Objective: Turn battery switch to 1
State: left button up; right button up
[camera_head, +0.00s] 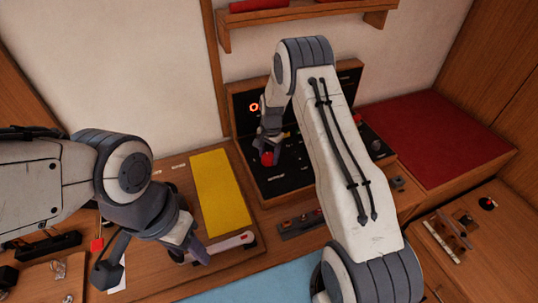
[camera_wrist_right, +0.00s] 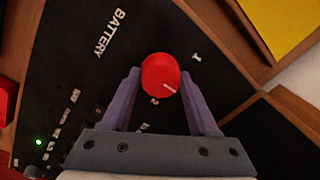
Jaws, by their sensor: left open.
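The battery switch is a round red knob (camera_wrist_right: 160,75) on a black panel (camera_wrist_right: 75,60) lettered BATTERY. A "1" is printed to its upper right and a "2" below it. Its white mark points to the lower right, between the two numerals. My right gripper (camera_wrist_right: 159,73) has a finger on each side of the knob, close against it. In the head view the right gripper (camera_head: 268,150) is over the red knob (camera_head: 268,158) on the panel. My left gripper (camera_head: 152,262) is open and empty above the desk at the lower left.
A yellow sheet (camera_head: 218,190) lies on the desk between the arms. A red cushion (camera_head: 435,140) is to the right of the panel. A wooden shelf (camera_head: 300,20) hangs above. A green light (camera_wrist_right: 38,142) glows on the panel.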

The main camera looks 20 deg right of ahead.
aim_at(270, 155)
jog(key=shift+f+n+b, duration=0.1)
jog(key=shift+n+b, duration=0.95)
jog(key=shift+n, duration=0.05)
jog(key=n+b, duration=0.1)
jog(key=n, duration=0.1)
jog(key=shift+w+n+b, duration=0.1)
jog(key=shift+n+b, duration=0.2)
jog(key=shift+b, duration=0.05)
jog(key=n+b, duration=0.1)
jog(key=n, duration=0.2)
jog(key=shift+n+b, duration=0.9)
jog(key=shift+n, duration=1)
jog(key=shift+w+r+n, duration=0.1)
jog(key=shift+r+n, duration=0.1)
jog(key=shift+n, duration=0.1)
jog(key=o, duration=1.4)
jog(key=shift+c, duration=0.2)
notch_tip(270, 155, up, 10)
jog(key=b, duration=0.2)
jog(key=shift+d+r+b, duration=0.25)
jog(key=shift+d+b, duration=0.05)
jog(key=shift+d, duration=0.05)
